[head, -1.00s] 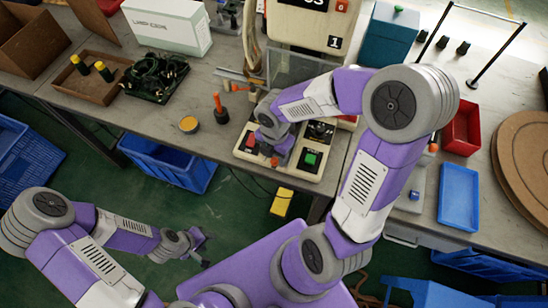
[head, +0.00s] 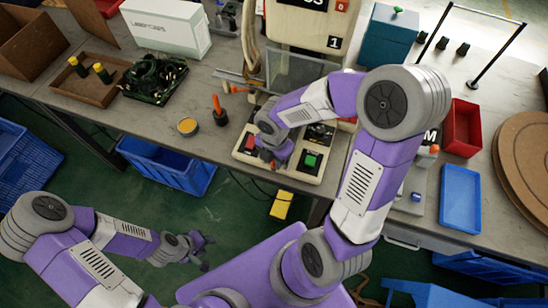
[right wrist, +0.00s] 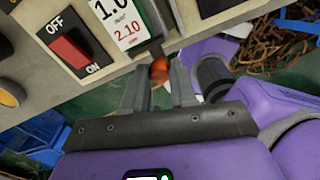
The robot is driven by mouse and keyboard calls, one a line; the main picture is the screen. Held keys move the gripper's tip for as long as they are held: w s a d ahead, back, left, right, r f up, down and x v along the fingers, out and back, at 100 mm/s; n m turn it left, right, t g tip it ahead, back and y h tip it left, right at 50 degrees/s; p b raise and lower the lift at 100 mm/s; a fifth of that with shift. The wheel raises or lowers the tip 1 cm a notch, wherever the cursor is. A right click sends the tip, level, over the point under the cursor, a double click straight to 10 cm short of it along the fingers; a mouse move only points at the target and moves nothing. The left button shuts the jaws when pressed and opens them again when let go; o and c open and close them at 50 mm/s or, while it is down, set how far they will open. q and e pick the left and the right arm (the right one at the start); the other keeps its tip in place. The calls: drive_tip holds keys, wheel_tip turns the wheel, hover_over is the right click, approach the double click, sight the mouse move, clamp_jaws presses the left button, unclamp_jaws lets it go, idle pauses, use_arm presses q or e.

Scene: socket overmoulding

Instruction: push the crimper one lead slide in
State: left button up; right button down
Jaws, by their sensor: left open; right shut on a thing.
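Crimper one (head: 330,43), a cream machine marked with a 1, stands at the back middle of the bench. Its base panel (head: 312,176) carries a red switch and a green button. In the right wrist view a small orange-brown knob (right wrist: 160,68) on a dark stem projects from the base's front edge, beside the 1.0/2.10 label. My right gripper (right wrist: 160,90) is shut on this knob. My left gripper (head: 207,252) is open and empty, away from the bench.
The red OFF/ON switch (right wrist: 70,45) is close left of the right gripper. A yellow tin (head: 187,126) and an orange-handled tool (head: 219,110) stand left of the base. A blue bin (head: 170,170) is below the bench edge. A blue tray (head: 460,198) lies to the right.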

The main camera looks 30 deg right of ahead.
drive_tip(key=w+d+p, duration=0.4)
drive_tip(key=d, duration=0.1)
drive_tip(key=w+d+p, duration=0.2)
drive_tip(key=shift+w+d+r, duration=0.1)
drive_tip(key=shift+d+r, duration=0.1)
drive_tip(key=shift+w+d+f, duration=0.1)
drive_tip(key=shift+w+d, duration=0.15)
drive_tip(key=shift+w, duration=0.05)
drive_tip(key=c, duration=0.9)
unclamp_jaws()
drive_tip(key=shift+d, duration=0.1)
